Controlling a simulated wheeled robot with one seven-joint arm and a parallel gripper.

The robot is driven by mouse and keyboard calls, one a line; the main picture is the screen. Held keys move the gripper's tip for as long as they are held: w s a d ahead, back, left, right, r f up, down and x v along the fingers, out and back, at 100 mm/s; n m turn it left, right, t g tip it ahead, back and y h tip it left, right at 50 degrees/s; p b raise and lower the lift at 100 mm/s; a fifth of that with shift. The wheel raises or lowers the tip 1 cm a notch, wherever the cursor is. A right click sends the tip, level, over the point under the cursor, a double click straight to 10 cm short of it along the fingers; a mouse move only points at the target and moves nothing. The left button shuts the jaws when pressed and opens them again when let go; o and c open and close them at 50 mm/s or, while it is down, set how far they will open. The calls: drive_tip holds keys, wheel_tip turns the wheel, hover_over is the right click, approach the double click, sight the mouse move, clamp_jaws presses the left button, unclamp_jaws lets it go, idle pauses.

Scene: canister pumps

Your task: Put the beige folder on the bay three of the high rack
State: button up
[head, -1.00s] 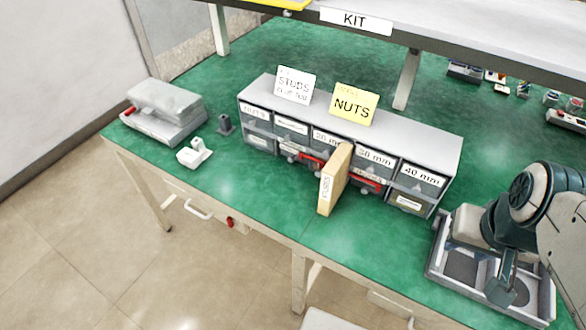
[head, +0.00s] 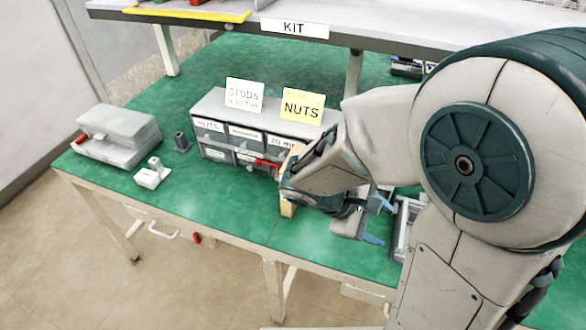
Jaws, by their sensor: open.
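The beige folder (head: 288,208) stands upright on the green bench, in front of the grey drawer unit (head: 214,142). My arm hides most of it; only its left edge and lower corner show. My gripper (head: 377,223) is open, with its blue-tipped fingers pointing right and apart. It is to the right of the folder in the picture, and nothing shows between the fingers. My wrist overlaps the folder in this view, and I cannot tell whether they touch. No rack with a marked bay three can be made out.
A raised shelf (head: 215,29) with a KIT sign (head: 295,28) spans the back. STUDS (head: 244,95) and NUTS (head: 302,105) cards stand on the drawer unit. A grey case (head: 118,133) and a small white block (head: 152,174) sit left.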

drive_tip(key=w+a+f+n+t+y, duration=0.1)
drive_tip(key=w+a+f+n+t, duration=0.2)
drive_tip(key=a+n+t, duration=0.3)
drive_tip(key=w+a+f+n+t+y, duration=0.1)
drive_tip(key=w+a+f+n+t, duration=0.2)
drive_tip(key=a+n+t, duration=0.35)
drive_tip(key=w+a+f+n+t+y, duration=0.2)
drive_tip(key=w+a+n+t, duration=0.15)
drive_tip(key=a+n, duration=0.5)
drive_tip(key=a+p+x, duration=0.1)
drive_tip(key=p+x, duration=0.1)
drive_tip(key=x, duration=1.1)
drive_tip(key=shift+w+f+m+p, duration=0.2)
drive_tip(key=shift+m+p, duration=0.1)
drive_tip(key=shift+p, duration=0.05)
drive_tip(key=shift+c, duration=0.4)
clamp_jaws()
drive_tip(key=shift+r, duration=0.15)
